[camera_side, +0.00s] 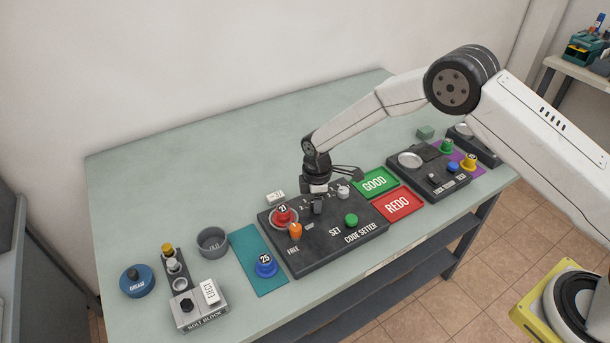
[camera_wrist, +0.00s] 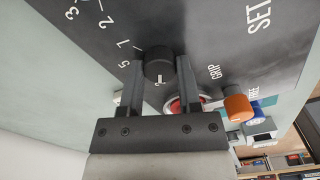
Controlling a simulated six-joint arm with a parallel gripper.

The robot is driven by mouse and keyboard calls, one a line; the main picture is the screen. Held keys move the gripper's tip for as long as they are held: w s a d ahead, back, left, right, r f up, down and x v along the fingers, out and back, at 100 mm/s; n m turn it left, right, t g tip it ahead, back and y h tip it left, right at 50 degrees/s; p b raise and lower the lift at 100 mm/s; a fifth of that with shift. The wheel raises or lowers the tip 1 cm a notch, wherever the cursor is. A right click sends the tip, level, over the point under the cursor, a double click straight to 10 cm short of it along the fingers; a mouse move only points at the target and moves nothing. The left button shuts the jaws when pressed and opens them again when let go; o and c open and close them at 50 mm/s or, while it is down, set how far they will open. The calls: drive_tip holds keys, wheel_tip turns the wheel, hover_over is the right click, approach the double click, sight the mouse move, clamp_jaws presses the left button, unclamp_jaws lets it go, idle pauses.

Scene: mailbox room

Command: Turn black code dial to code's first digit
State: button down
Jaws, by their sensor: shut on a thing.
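The black code dial (camera_wrist: 158,62) stands on the dark code setter panel (camera_wrist: 215,30) in the wrist view. My gripper (camera_wrist: 160,74) is shut on the dial, with one finger on each side. White digits, including 5, 1, 2 and 3, run along the panel to the dial's left. A small white mark shows at the dial's near side; I cannot tell which digit the dial points to. In the side view my gripper (camera_side: 318,190) is lowered onto the dial (camera_side: 318,208) on the code setter (camera_side: 330,242). A small white card (camera_side: 275,196) lies behind the panel; its writing is too small to read.
Green GOOD (camera_side: 375,183) and red REDO (camera_side: 398,204) pads lie to the right. A bolt block (camera_side: 199,312) with a white card stands front left. The table's back left is clear.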

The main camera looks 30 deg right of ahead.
drive_tip(key=shift+m, duration=0.4)
drive_tip(key=m, duration=1.1)
drive_tip(key=shift+m, duration=0.3)
drive_tip(key=m, duration=0.3)
drive_tip(key=shift+m, duration=0.4)
drive_tip(key=shift+c, duration=1.4)
unclamp_jaws()
